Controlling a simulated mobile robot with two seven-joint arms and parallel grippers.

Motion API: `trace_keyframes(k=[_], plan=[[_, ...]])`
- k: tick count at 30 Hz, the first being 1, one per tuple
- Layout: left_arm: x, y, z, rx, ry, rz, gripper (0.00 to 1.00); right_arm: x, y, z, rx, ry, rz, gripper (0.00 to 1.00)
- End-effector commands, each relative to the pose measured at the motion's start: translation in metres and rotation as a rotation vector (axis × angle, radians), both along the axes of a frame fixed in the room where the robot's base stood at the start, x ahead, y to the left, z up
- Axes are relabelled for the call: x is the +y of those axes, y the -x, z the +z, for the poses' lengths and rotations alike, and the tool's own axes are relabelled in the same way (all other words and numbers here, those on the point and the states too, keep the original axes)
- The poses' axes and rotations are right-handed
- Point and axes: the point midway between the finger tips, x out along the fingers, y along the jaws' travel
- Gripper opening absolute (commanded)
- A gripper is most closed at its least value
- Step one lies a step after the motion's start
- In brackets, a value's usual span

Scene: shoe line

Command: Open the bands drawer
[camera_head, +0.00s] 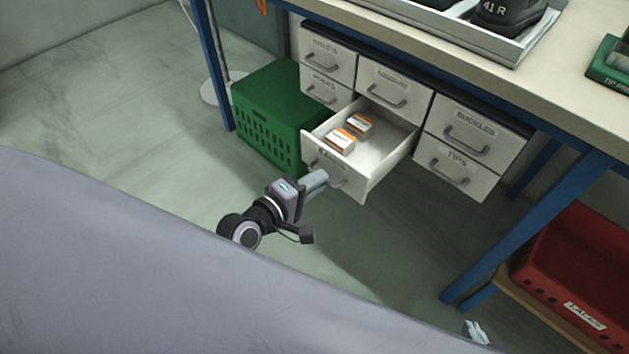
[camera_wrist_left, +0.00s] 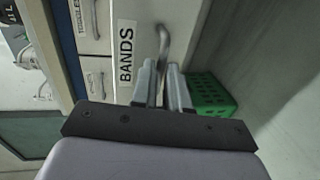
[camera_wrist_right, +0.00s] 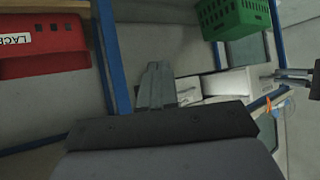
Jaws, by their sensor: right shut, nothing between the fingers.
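The bands drawer (camera_head: 376,169) is pulled out from the cabinet under the bench, with orange-and-white boxes (camera_head: 341,140) inside. Its BANDS label (camera_wrist_left: 126,51) shows in the left wrist view. My left gripper (camera_head: 316,181) is at the drawer front. In the left wrist view its fingers (camera_wrist_left: 163,88) close around the bar of the drawer handle (camera_wrist_left: 163,42). My right gripper (camera_head: 477,331) is low in the head view, apart from the drawer. In the right wrist view its fingers (camera_wrist_right: 155,86) are together and empty.
A green crate (camera_head: 279,113) stands on the floor left of the open drawer. A blue table leg (camera_head: 540,224) and a red crate (camera_head: 579,262) stand further right. Floor in front is clear.

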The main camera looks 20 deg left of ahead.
Motion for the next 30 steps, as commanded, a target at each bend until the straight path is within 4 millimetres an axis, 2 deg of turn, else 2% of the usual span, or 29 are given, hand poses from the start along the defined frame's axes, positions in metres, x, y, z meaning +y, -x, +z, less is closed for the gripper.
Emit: trace_keyframes(k=[2, 13, 18, 24, 30], plan=[[0.000, 0.000, 0.000, 0.001, 0.001, -0.001, 0.36, 0.001, 0.000, 0.000, 0.000, -0.001, 0.001, 0.00], [0.002, 0.005, 0.002, 0.001, -0.001, 0.000, 0.36, 0.002, 0.000, 0.002, 0.000, -0.002, 0.002, 0.00], [0.009, 0.025, 0.006, 0.003, -0.002, -0.001, 0.36, 0.001, 0.000, 0.006, 0.001, -0.004, -0.001, 0.00], [0.018, 0.051, 0.012, 0.004, -0.002, -0.001, 0.36, -0.005, 0.003, 0.001, 0.016, 0.002, -0.012, 0.00], [0.023, 0.064, 0.015, 0.002, -0.001, 0.000, 0.36, -0.005, 0.005, 0.001, 0.022, 0.002, -0.012, 0.00]])
